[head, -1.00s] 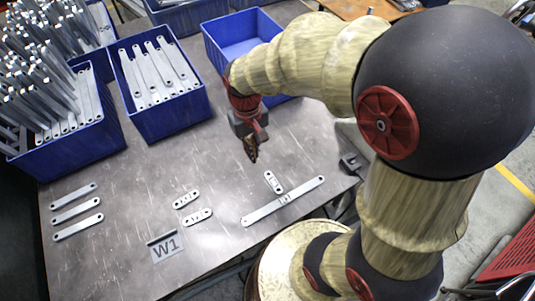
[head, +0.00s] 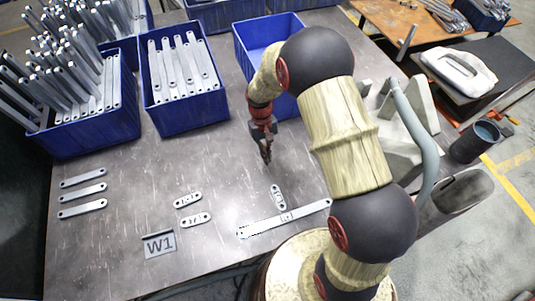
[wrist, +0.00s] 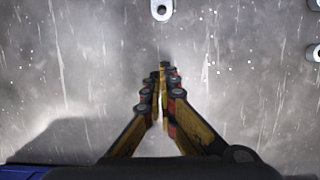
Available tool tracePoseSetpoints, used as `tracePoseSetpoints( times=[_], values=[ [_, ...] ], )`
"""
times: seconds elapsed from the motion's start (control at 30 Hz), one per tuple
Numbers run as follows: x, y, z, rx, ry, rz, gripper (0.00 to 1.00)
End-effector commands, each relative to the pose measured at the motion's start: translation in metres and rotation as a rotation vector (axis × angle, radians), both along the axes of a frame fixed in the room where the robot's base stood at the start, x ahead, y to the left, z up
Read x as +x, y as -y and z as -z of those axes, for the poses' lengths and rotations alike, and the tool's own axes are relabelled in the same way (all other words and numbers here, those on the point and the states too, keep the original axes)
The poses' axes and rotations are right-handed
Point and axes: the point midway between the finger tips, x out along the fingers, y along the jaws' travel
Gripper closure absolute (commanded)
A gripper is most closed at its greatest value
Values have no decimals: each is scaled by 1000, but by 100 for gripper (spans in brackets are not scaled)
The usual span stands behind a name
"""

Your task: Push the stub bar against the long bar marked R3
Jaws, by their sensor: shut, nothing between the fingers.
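The stub bar (head: 278,197) is a short grey metal bar with holed ends and a small mark. It lies on the table, pointing at the middle of the long bar (head: 258,226). The long bar lies at a slant near the front edge, with a label mid-length too small to read. The stub's near end is very close to the long bar; I cannot tell if they touch. My gripper (head: 267,158) is shut and empty, beyond the stub's far end and apart from it. In the wrist view my fingertips (wrist: 163,72) meet over bare table, and one holed bar end (wrist: 161,9) shows at the top.
Two marked short bars (head: 188,200) (head: 195,220) lie left of the stub. Several plain bars (head: 82,191) lie at the far left. A W1 plate (head: 160,243) sits near the front edge. Blue bins (head: 187,119) line the back. Table around my gripper is clear.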

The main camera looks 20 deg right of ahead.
Motion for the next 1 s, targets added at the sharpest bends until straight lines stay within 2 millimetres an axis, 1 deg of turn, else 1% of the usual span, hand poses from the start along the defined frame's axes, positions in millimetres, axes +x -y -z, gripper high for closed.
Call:
tracePoseSetpoints(
  times=[0.03,0.27,0.3,0.4,0.6,0.73,1.0],
  values=[
    [-4,0,14,0,-3,0,100],
    [-15,0,58,0,-3,0,100],
    [-20,0,54,0,1,0,100],
    [-34,0,53,0,-1,0,100],
    [-49,0,52,0,-1,0,100],
    [-53,0,51,0,0,0,100],
    [-53,0,51,0,0,0,100]
  ],
)
